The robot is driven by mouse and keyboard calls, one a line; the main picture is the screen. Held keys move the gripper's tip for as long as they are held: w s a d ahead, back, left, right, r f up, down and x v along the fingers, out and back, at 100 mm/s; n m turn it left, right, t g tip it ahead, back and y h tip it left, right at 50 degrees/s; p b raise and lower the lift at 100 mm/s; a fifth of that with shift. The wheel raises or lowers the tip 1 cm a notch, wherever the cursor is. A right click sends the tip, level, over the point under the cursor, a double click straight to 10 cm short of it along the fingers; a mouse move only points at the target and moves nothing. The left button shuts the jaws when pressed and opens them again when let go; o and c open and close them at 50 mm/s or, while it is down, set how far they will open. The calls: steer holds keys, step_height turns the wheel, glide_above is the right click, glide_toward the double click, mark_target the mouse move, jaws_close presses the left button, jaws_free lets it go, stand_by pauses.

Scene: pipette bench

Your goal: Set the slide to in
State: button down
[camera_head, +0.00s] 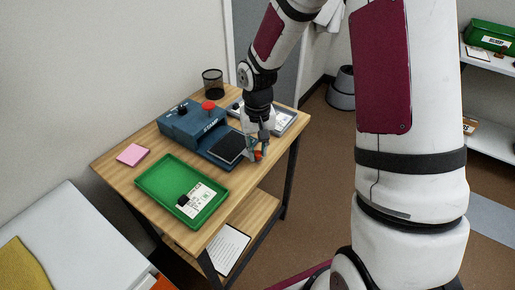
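A blue stamp machine (181,124) stands on the wooden table, with a red button (208,105) and a black knob on top. Its slide (207,157), a low blue plate bearing a black pad (227,148), sticks out from the body toward the table's front right. A small orange piece (258,156) shows at the slide's outer end, right at my fingertips. My gripper (257,150) points down there, beside the black pad. It partly hides the slide's end. Whether the fingers touch or grip the orange piece is too small to tell.
A green tray (151,184) with a white card and a black item lies in front of the machine. A pink pad (132,155) lies at left, a black mesh cup (213,83) behind. A grey tray (284,118) sits behind my gripper. The table's right edge is close.

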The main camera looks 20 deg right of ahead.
mark_target(227, 142)
steer(key=w+a+b, duration=0.1)
steer(key=w+a, duration=0.1)
steer(key=w, duration=0.1)
steer(key=w+a+b, duration=0.1)
steer(key=w+a, duration=0.1)
steer(key=w, duration=0.1)
steer(key=w+a+b, duration=0.2)
steer(key=w, duration=0.1)
steer(key=shift+w+a+f, duration=0.1)
steer(key=shift+w, duration=0.05)
steer(key=shift+w+a, duration=0.2)
steer(key=shift+r, duration=0.2)
steer(key=c, duration=1.4)
jaws_free()
steer(key=shift+w, duration=0.1)
step_height(227, 142, up, 12)
steer(key=shift+f, duration=0.1)
